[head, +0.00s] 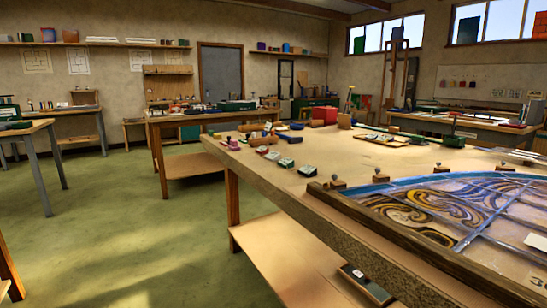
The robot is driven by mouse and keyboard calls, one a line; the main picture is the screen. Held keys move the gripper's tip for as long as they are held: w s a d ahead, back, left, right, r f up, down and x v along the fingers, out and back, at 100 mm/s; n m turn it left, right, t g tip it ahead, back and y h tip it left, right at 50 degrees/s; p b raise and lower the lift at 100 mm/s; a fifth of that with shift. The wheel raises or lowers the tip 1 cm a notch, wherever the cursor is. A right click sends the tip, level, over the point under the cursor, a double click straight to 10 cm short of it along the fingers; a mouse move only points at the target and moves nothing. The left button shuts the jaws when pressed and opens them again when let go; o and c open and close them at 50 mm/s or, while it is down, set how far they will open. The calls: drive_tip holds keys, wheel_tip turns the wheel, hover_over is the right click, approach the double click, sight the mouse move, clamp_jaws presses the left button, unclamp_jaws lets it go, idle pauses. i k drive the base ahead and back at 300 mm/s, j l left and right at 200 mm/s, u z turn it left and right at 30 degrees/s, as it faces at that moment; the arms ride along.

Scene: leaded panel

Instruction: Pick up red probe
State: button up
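I cannot make out a red probe in the head view. A small red-topped item (262,150) lies near the left edge of the main workbench (330,160), too small to identify. A dark boxy device with a pale face (366,283) rests on the bench's lower shelf at the bottom of the picture. Its details are too small to read. My gripper does not show in the head view.
A leaded glass panel (450,205) lies on the bench at right, behind a dark wooden strip (400,245). A red box (324,115) stands at the bench's far end. Other benches stand at left and behind. Green floor (130,220) is open at left.

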sight(262, 149)
drive_tip(key=i+j+z, duration=0.1)
drive_tip(key=i, duration=0.45)
drive_tip(key=i+j+z, duration=0.1)
drive_tip(key=i, duration=0.4)
drive_tip(key=i+j+z, duration=0.1)
drive_tip(key=i+j, duration=0.15)
drive_tip(key=i, duration=0.25)
drive_tip(key=i+j+z, duration=0.1)
drive_tip(key=i+j, duration=0.15)
drive_tip(key=i, duration=0.3)
drive_tip(key=i+j+z, duration=0.1)
drive_tip(key=i+j, duration=0.2)
drive_tip(key=i, duration=0.2)
